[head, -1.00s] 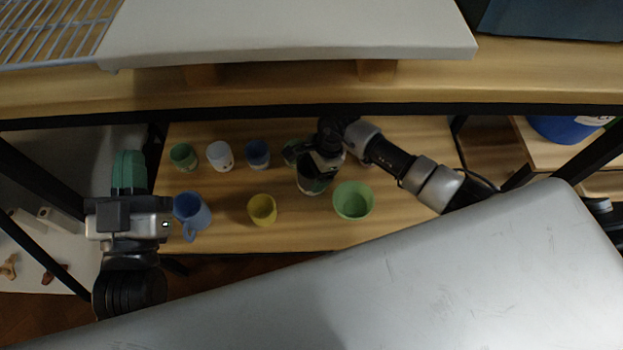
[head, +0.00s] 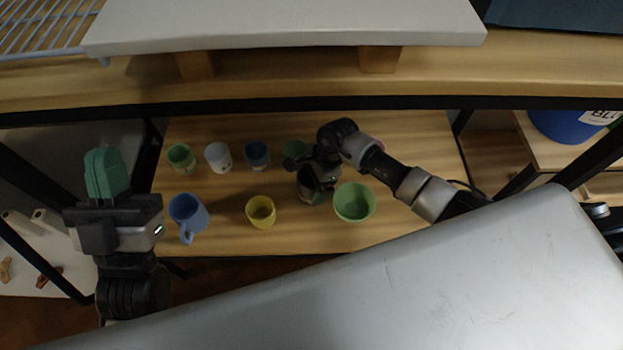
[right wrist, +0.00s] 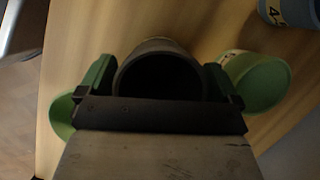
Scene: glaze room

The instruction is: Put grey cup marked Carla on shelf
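A dark grey cup (right wrist: 160,72) sits between the green fingers of my right gripper (right wrist: 160,85) in the right wrist view. The fingers appear to touch it on both sides; its mouth faces the camera. In the head view the right gripper (head: 318,185) is over the shelf board (head: 225,235) and largely covers the cup. I cannot tell whether the cup touches the board, and no name on it is readable. My left gripper (head: 104,172) is left of the board, away from the cups; its finger gap is not clear.
A green bowl (head: 354,203), a yellow cup (head: 261,212) and a blue mug (head: 187,213) stand along the front. Green (head: 181,157), white (head: 218,157) and blue (head: 257,155) cups stand behind, with another green cup (right wrist: 258,80). A thick upper board (head: 290,85) overhangs the back.

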